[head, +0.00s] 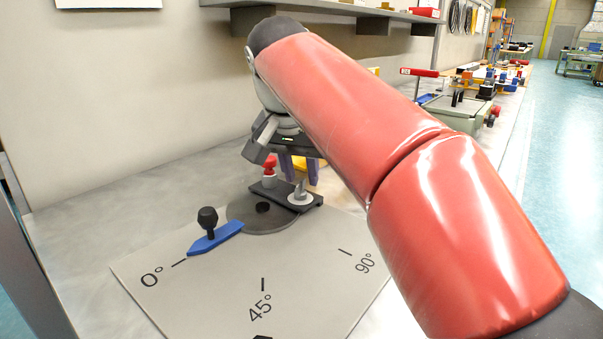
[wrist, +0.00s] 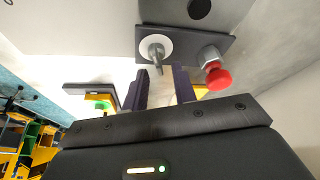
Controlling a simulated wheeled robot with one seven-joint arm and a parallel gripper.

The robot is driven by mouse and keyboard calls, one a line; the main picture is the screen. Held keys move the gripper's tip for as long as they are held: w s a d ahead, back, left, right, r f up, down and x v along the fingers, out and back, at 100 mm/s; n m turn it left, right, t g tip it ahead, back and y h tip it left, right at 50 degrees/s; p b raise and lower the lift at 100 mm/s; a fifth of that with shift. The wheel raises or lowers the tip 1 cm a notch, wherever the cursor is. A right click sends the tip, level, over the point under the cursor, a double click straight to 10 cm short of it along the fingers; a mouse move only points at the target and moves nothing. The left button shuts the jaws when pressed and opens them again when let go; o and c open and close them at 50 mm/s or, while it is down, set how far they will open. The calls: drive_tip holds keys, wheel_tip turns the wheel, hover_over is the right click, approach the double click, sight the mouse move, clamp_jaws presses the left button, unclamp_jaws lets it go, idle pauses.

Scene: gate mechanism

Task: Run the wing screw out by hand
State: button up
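The wing screw (head: 300,196) is a silver, upright piece on a pale round washer, on a dark plate (head: 268,190) beside the grey disc. In the wrist view the screw (wrist: 157,52) shows with its wing pointing toward the gap between my fingers. My gripper (head: 300,172) has purple fingers and hangs over the plate close to the screw. In the wrist view my gripper (wrist: 162,72) is open, with a clear gap and nothing held. Whether a finger touches the screw cannot be told.
A red knob (head: 269,165) on a metal nut stands on the same plate, close beside the fingers. A blue pointer (head: 216,238) with a black knob lies by the 0° mark. The front of the marked board (head: 215,290) is mostly clear. A shelf (head: 330,8) runs above.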

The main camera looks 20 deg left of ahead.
drive_tip(key=shift+w+f, duration=0.2)
drive_tip(key=shift+f, duration=0.3)
clamp_jaws()
